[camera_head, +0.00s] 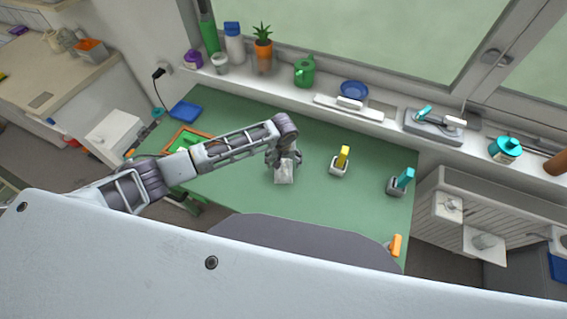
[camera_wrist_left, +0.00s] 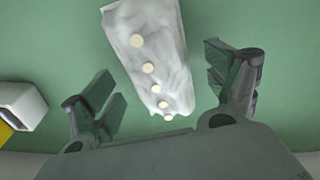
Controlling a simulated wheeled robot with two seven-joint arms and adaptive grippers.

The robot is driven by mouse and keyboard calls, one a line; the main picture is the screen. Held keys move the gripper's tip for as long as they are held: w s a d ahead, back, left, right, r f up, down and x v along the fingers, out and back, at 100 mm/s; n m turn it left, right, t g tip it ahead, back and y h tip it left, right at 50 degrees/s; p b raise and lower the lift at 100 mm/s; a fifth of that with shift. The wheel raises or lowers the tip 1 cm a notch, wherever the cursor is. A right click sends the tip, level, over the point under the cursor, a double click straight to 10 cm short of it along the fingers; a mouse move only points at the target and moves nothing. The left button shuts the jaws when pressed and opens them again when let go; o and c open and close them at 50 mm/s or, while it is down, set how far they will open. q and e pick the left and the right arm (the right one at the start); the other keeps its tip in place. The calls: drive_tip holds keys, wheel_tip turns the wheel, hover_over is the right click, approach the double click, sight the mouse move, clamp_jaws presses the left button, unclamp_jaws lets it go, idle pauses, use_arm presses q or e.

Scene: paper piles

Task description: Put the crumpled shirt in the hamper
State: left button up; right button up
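The crumpled shirt (camera_head: 285,173) is a small white wrinkled piece on the green table. In the left wrist view the shirt (camera_wrist_left: 150,50) shows a row of pale round buttons. My left gripper (camera_head: 284,158) is over the shirt, at its far end in the head view. In the left wrist view my left gripper (camera_wrist_left: 161,72) is open, with the near end of the shirt between its fingers and green gaps on both sides. I cannot pick out a hamper for certain in either view. My right gripper is not in view.
A holder with a yellow item (camera_head: 340,161) and one with a teal item (camera_head: 401,182) stand right of the shirt. An orange-rimmed tray (camera_head: 207,134) lies left, under my arm. A grey chair back (camera_head: 300,240) is at the near edge. The windowsill holds several items.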

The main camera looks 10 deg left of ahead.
sight(283, 160)
use_arm(q)
drive_tip(key=c, duration=1.1)
drive_tip(key=shift+r, duration=0.1)
drive_tip(key=shift+r, duration=4.95)
